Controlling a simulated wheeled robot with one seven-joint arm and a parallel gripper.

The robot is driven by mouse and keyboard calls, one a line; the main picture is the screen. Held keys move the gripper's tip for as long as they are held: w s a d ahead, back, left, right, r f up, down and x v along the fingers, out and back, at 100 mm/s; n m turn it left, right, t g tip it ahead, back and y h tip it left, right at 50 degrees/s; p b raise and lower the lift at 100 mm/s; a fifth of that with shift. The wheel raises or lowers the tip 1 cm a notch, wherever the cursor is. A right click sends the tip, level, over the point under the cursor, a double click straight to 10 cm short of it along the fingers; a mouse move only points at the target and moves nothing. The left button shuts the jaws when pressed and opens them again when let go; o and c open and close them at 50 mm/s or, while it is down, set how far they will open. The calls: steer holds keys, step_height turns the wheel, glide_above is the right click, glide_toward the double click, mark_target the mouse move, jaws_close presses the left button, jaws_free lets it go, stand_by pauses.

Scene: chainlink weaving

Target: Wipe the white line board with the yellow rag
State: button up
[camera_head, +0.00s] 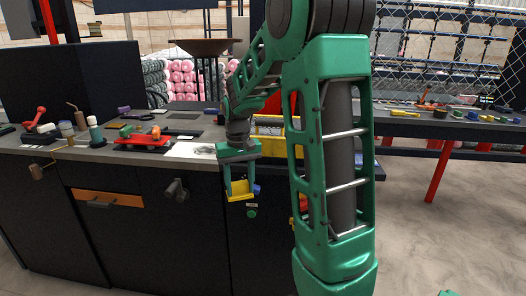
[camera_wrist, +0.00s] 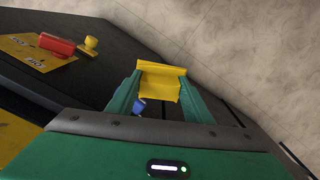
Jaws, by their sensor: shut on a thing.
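My gripper (camera_head: 240,180) hangs in front of the dark counter's front edge, pointing down. It is shut on the yellow rag (camera_head: 241,190). In the wrist view the rag (camera_wrist: 160,80) spans between my two green fingers, with the floor beyond it. A flat white board with grey marks (camera_head: 193,150), which looks like the white line board, lies on the counter top to the left of my gripper. The rag is apart from it. My arm hides part of the counter to the right of my gripper.
A red tool (camera_head: 143,141) lies left of the white board. Bottles (camera_head: 95,131) and small tools stand farther left. A yellow bin (camera_head: 268,131) stands behind my arm. A blue object (camera_wrist: 139,106) shows near my left finger. A red object (camera_wrist: 56,45) lies on a yellow sheet.

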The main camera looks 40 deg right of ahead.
steer(key=w+a+f+n, duration=0.2)
steer(key=w+a+f, duration=0.1)
steer(key=a+f, duration=0.4)
steer(key=w+a+f+n, duration=0.2)
steer(key=a+f, duration=0.6)
steer(key=f, duration=0.6)
steer(key=shift+w+a+n, duration=0.25)
steer(key=shift+w+n, duration=0.15)
steer(key=shift+w, duration=0.45)
